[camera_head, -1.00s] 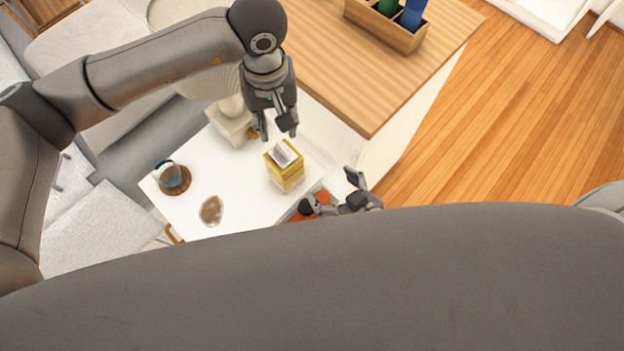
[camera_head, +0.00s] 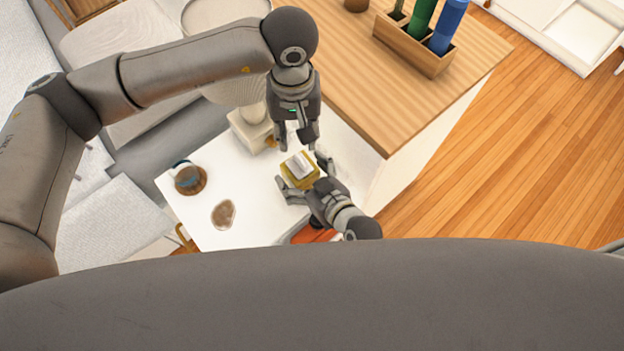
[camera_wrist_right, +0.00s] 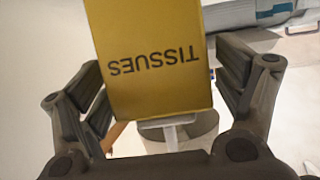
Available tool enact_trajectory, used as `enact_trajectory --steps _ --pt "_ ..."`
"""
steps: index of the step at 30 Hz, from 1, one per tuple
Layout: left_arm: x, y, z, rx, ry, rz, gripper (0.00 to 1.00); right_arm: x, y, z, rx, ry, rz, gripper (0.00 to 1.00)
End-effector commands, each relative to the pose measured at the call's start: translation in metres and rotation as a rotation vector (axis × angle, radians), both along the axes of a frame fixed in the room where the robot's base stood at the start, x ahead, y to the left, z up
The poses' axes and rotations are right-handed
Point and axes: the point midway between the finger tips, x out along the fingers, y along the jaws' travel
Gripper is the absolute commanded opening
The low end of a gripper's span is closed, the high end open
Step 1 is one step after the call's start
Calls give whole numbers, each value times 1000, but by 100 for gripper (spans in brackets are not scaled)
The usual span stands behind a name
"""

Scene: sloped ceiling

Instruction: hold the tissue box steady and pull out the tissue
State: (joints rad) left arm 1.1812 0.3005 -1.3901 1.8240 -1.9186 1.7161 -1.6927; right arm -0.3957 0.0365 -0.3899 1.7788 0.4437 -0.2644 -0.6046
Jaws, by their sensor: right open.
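The yellow tissue box (camera_head: 293,179) stands on the white table, with a white tissue (camera_head: 299,165) showing at its top. In the right wrist view, the box's face (camera_wrist_right: 150,60) reads "TISSUES" upside down. My right gripper (camera_head: 305,177) is open, with one finger on each side of the box. The wrist view shows its fingers (camera_wrist_right: 165,85) apart from the box, with gaps on both sides. The box's lower part is partly hidden by my right gripper.
On the white table (camera_head: 250,180) are a mug on a round coaster (camera_head: 190,180), a brown dish (camera_head: 223,214) and a pale lamp base (camera_head: 249,130). An orange thing (camera_head: 313,235) shows beside my right arm. A wooden table (camera_head: 400,100) with an organizer (camera_head: 413,48) stands behind right.

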Motion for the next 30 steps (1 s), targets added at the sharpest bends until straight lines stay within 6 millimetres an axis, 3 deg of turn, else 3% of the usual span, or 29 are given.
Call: enact_trajectory --steps 12,24,30 --pt "0 0 0 0 0 0 36 8 5 -3 1 0 0 88" --pt "0 0 0 0 0 0 36 7 4 -4 1 0 0 37" --pt "0 0 0 0 0 0 36 7 4 -4 0 1 0 34"
